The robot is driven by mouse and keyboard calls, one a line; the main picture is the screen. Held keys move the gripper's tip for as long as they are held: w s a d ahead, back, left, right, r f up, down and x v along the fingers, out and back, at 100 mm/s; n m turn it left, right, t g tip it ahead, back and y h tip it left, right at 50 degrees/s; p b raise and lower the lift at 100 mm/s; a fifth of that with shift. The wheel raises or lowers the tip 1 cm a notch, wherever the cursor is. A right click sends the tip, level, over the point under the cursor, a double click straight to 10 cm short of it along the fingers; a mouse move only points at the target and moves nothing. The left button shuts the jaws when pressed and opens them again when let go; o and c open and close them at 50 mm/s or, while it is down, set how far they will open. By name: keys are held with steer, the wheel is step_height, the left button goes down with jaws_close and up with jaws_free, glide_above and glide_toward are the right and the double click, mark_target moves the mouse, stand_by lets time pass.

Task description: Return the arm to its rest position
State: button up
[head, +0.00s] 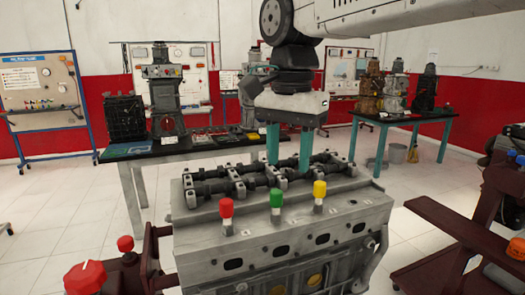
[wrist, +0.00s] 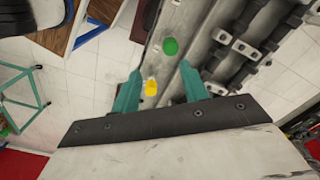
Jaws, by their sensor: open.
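My gripper (head: 289,146) hangs from my arm above the grey engine block (head: 330,215) in the head view, its two teal fingers pointing down and apart. It is open, with nothing seen between the fingers. In the head view the fingertips overlap the camshafts on top of the engine; I cannot tell the exact gap. The gripper (wrist: 158,78) also shows in the wrist view, with the yellow-capped part (wrist: 151,87) and the green-capped part (wrist: 170,46) visible beyond its fingers. My arm reaches in from the upper right of the head view.
Red (head: 226,207), green (head: 276,199) and yellow (head: 319,189) capped parts stand along the engine's front edge. A dark red stand (head: 450,225) is at right, and a red knob (head: 85,277) at lower left. Tables with engine models (head: 165,90) stand behind. White floor lies left.

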steer(key=s+d+f+n+t, duration=0.1)
steer(key=s+d+f+n, duration=0.6)
steer(key=s+d+f, duration=0.7)
steer(key=s+d, duration=0.4)
steer(key=shift+d+f+n, duration=0.3)
steer(key=shift+d+f, duration=0.05)
steer(key=shift+f, duration=0.05)
steer(key=shift+s, duration=0.1)
